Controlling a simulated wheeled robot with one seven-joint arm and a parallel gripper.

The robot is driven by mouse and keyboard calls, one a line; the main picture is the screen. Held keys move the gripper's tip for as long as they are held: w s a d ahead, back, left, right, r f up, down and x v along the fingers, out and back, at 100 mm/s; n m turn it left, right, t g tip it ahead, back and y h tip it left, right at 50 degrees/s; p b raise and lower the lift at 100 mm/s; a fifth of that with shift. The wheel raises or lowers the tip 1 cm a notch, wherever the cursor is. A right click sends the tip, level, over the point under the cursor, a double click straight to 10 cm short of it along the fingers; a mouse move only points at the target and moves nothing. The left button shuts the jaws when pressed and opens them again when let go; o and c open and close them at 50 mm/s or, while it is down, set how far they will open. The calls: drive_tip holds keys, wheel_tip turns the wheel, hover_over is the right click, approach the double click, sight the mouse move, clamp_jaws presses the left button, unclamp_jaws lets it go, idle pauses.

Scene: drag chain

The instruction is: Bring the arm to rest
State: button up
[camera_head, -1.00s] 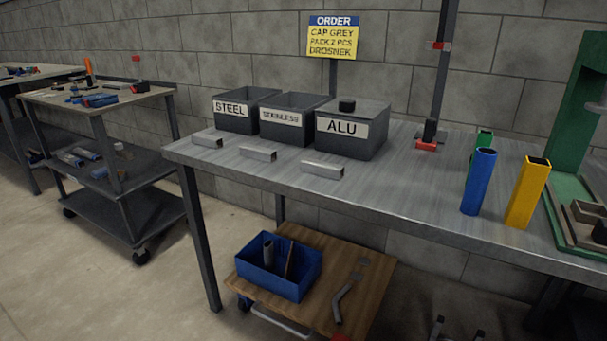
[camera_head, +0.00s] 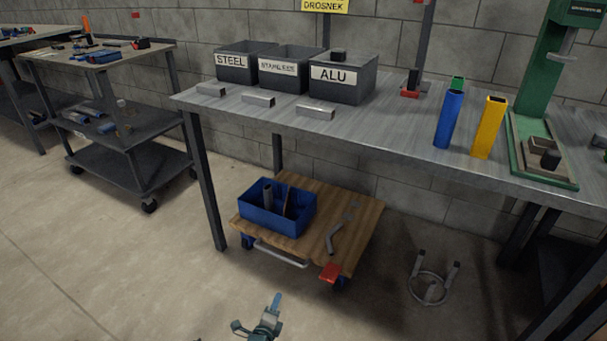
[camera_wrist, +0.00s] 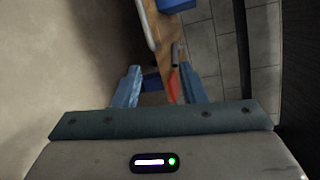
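My gripper (camera_head: 275,303) shows at the bottom of the head view, above the bare floor in front of the low trolley. In the wrist view its two blue fingers (camera_wrist: 159,86) stand apart with a clear gap. Nothing seems held between them; a dark blue patch and a red part show in the gap, seemingly behind the fingers. Most of my arm is outside the head view.
A low wooden trolley (camera_head: 355,222) carries a blue bin (camera_head: 297,228) and a bent grey tube. Above is the workbench (camera_head: 385,132) with labelled boxes and coloured tubes. A grey ring frame (camera_head: 428,288) stands at the right. The floor at left is open.

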drive_tip(key=s+d+r+m+g+h+p, duration=0.15)
drive_tip(key=d+r+m+g+p, duration=0.35)
drive_tip(key=r+m, duration=0.6)
drive_tip(key=d+r+m+g+h+p, duration=0.35)
drive_tip(key=d+r+m, duration=0.35)
drive_tip(key=r, duration=0.9)
drive_tip(key=s+d+r+m+g+h+p, duration=0.1)
drive_tip(key=d+r+m+g+p, duration=0.35)
drive_tip(key=d+r+m, duration=0.6)
drive_tip(key=s+r+m+y+p, duration=0.3)
drive_tip(key=s+r+m+p, duration=0.2)
drive_tip(key=r, duration=0.7)
drive_tip(key=s+d+r+m+y+p, duration=0.1)
drive_tip(key=s+r+m+y+p, duration=0.2)
drive_tip(key=r, duration=1)
drive_tip(key=s+r+m+y+p, duration=0.3)
drive_tip(key=s+r+m+p, duration=0.5)
drive_tip(key=s+r+m, duration=0.4)
drive_tip(key=shift+s+d+r+y, duration=0.35)
drive_tip(key=shift+s+r, duration=0.35)
drive_tip(key=shift+s, duration=0.5)
